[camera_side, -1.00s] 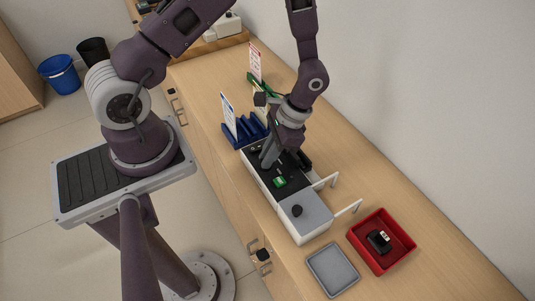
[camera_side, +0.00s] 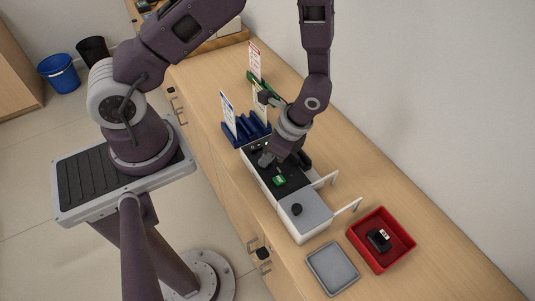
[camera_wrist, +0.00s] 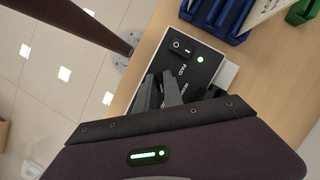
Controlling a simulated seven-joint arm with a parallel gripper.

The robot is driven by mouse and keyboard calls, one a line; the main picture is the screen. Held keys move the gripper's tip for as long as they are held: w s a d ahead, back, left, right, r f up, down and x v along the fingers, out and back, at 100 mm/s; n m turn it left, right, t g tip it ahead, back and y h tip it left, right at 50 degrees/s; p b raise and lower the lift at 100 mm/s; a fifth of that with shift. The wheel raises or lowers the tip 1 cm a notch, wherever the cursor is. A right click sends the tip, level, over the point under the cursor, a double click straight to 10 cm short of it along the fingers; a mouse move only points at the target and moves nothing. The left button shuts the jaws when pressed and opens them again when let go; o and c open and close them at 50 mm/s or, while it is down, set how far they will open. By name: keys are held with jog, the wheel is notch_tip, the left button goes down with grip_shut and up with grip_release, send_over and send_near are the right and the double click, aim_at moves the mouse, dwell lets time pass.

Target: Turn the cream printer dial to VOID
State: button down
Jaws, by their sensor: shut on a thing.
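The cream printer (camera_side: 305,229) stands on the counter, with a black top panel and a grey lid (camera_side: 307,215). In the wrist view its black panel (camera_wrist: 203,75) shows printed labels, one reading like PAID, the others partly covered. My gripper (camera_side: 266,160) is down at the panel's far part in the side view. In the wrist view its fingers (camera_wrist: 160,88) are close together, pointing at the panel, and shut on the dial. The dial itself is hidden by the fingers and my wrist, so its pointing direction cannot be read.
A rocker switch (camera_wrist: 182,47) and a lit green lamp (camera_wrist: 200,59) sit near the fingers. A blue rack (camera_side: 246,132) with cards stands behind the printer. A grey tray (camera_side: 332,269) and a red tray (camera_side: 365,258) holding a black object (camera_side: 379,240) lie in front.

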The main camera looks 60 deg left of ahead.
dwell(0.4)
jog(key=c, duration=1.5)
grip_release()
jog(key=shift+o, duration=0.2)
jog(key=v, duration=0.7)
jog(key=shift+r, duration=0.1)
notch_tip(320, 180, up, 15)
jog(key=s+a+n+t+h, duration=0.1)
jog(key=s+a+n+t, duration=0.15)
jog(key=n, duration=0.25)
jog(key=s+d+r+n+t+h, duration=0.1)
jog(key=s+r+n+t+h, duration=0.1)
jog(key=s+r+n+t, duration=0.3)
jog(key=s+r+t, duration=0.1)
jog(key=s+r, duration=0.3)
jog(key=r, duration=0.1)
jog(key=shift+s+h, duration=0.2)
jog(key=shift+h, duration=0.1)
